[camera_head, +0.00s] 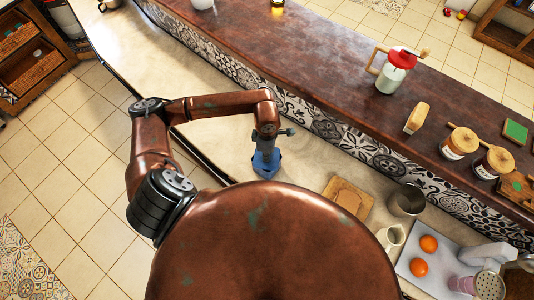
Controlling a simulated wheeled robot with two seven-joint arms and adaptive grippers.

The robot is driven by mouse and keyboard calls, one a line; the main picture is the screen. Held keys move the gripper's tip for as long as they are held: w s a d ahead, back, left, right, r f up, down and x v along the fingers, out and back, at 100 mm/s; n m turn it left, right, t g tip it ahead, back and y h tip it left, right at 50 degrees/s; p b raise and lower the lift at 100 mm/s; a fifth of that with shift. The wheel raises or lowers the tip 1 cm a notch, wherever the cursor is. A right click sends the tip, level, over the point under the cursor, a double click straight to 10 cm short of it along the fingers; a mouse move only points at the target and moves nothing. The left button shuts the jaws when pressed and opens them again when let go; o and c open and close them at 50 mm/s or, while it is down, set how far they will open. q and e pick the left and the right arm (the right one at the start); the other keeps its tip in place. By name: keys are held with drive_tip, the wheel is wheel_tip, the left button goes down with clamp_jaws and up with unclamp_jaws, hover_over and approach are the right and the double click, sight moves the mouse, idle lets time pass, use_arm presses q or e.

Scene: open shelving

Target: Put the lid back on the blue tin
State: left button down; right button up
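My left arm comes in from the left and bends down over the pale lower counter. Its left gripper (266,165) is at the end, a small blue shape seen from above. I cannot tell whether this blue is all gripper or partly a blue tin under it. The fingers are too small and overlapped to show open or shut. No separate blue tin or loose lid can be made out. My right gripper is not in view. My own rounded copper body hides the bottom middle.
On the lower counter are a wooden board (338,189), metal cup (406,201), white pitcher (390,237), and oranges (428,243) on a pale tray (440,262). The raised brown ledge (300,55) holds a red-lidded jar (393,76) and wooden-lidded jars (455,146). Counter left of the gripper is clear.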

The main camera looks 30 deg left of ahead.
use_arm(q)
drive_tip(key=c, duration=1.8)
unclamp_jaws()
drive_tip(key=shift+o, duration=0.7)
drive_tip(key=o, duration=0.4)
drive_tip(key=shift+r, duration=0.15)
drive_tip(key=shift+r+p, duration=0.5)
drive_tip(key=shift+r, duration=0.4)
drive_tip(key=shift+r+p, duration=0.95)
drive_tip(key=shift+r, duration=1.5)
